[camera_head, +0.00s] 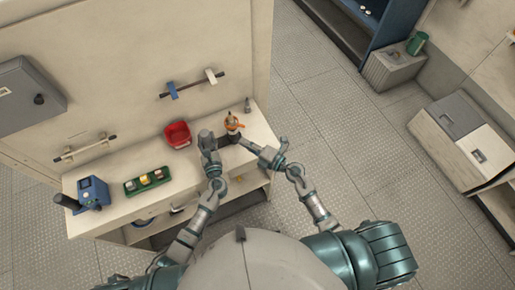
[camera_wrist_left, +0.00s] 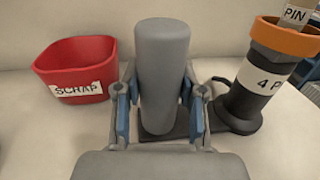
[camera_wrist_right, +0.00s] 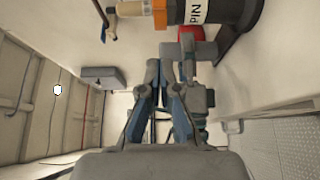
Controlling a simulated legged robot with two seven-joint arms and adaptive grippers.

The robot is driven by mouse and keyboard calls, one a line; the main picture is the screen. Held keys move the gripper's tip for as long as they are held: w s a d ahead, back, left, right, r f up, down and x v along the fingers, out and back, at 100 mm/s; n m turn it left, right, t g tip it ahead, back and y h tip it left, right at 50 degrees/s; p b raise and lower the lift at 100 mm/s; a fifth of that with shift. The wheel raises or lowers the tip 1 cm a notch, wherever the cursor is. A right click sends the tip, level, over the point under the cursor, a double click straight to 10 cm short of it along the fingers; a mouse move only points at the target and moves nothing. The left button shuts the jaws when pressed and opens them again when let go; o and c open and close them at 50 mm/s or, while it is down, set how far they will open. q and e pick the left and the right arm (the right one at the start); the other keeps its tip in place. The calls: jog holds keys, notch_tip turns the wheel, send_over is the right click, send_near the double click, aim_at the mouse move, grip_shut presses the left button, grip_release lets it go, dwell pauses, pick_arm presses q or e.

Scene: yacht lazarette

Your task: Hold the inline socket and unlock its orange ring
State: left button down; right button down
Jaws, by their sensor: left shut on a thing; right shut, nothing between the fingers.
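The inline socket (camera_wrist_left: 240,106) is a dark upright body with a white label, standing on a dark base plate in the left wrist view. The ring also shows in the head view (camera_head: 232,124) and right wrist view (camera_wrist_right: 159,13). A grey post (camera_wrist_left: 162,75) stands beside the socket. My left gripper (camera_head: 207,140) is shut on this post, its blue pads (camera_wrist_left: 160,105) at either side. My right gripper (camera_head: 265,157) is shut and empty, apart from the socket, to its right.
A red scrap bin (camera_head: 178,134) stands left of my left gripper on the pale bench (camera_head: 116,213). Further left are a green tray (camera_head: 147,180) with several small parts and a blue device (camera_head: 93,191). A wall rises behind; open floor lies to the right.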

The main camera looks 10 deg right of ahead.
pick_arm(q)
jog(key=shift+a, duration=0.1)
pick_arm(e)
jog(key=shift+w+d, duration=0.2)
jog(key=shift+w, duration=1)
jog(key=shift+w+d, duration=0.15)
jog(key=shift+w, duration=1)
